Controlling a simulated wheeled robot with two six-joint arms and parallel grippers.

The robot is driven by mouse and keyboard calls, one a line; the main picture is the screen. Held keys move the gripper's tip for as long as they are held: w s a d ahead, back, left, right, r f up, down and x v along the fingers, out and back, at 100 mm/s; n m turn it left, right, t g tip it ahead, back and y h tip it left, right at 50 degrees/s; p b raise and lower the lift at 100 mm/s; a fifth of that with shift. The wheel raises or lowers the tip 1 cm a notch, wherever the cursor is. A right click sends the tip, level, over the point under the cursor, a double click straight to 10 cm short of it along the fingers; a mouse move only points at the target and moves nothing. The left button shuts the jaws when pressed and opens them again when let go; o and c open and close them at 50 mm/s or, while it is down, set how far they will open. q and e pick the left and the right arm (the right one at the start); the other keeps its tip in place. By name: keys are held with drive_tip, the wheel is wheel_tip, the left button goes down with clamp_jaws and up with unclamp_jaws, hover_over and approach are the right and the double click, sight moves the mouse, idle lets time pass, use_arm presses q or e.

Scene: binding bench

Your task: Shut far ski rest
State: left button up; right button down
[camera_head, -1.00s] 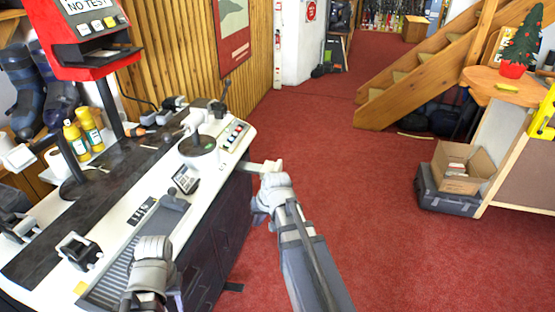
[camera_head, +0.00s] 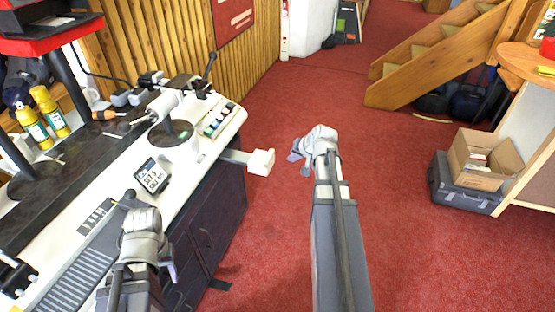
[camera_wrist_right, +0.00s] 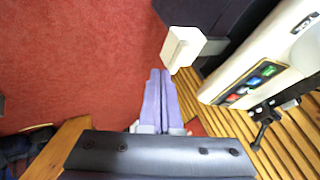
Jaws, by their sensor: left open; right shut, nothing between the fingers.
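The far ski rest (camera_head: 261,161) is a white block on a short pale arm. It sticks out from the bench's right edge over the red floor. It also shows in the right wrist view (camera_wrist_right: 183,47), close beyond the fingertips and slightly to their right. My right gripper (camera_head: 296,151) is shut and empty, to the right of the block with a gap in the head view. Its two lilac fingers (camera_wrist_right: 160,75) lie together in the wrist view. My left gripper (camera_head: 168,262) is open over the bench's near part; its fingers are mostly hidden behind its own wrist.
The white-topped bench (camera_head: 205,150) has dark cabinets (camera_head: 215,215) below. A round dark turntable (camera_head: 171,134), a small display (camera_head: 151,175) and a button panel (camera_head: 219,119) are on top. Red floor (camera_head: 410,210) is clear to the right, up to a cardboard box (camera_head: 483,160).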

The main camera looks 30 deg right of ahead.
drive_tip(key=shift+w+a+f+b, duration=0.5)
drive_tip(key=shift+w+f+b, duration=0.8)
drive_tip(key=shift+w, duration=0.2)
drive_tip(key=shift+w+a+f+b, duration=0.45)
drive_tip(key=shift+w+f+b, duration=0.75)
drive_tip(key=shift+w+f, duration=0.2)
drive_tip(key=shift+w+a+f+b, duration=0.5)
drive_tip(key=shift+w+f+b, duration=0.75)
drive_tip(key=shift+w, duration=0.3)
drive_tip(key=w+a, duration=1)
drive_tip(key=w, duration=0.2)
drive_tip(key=shift+w+a, duration=0.35)
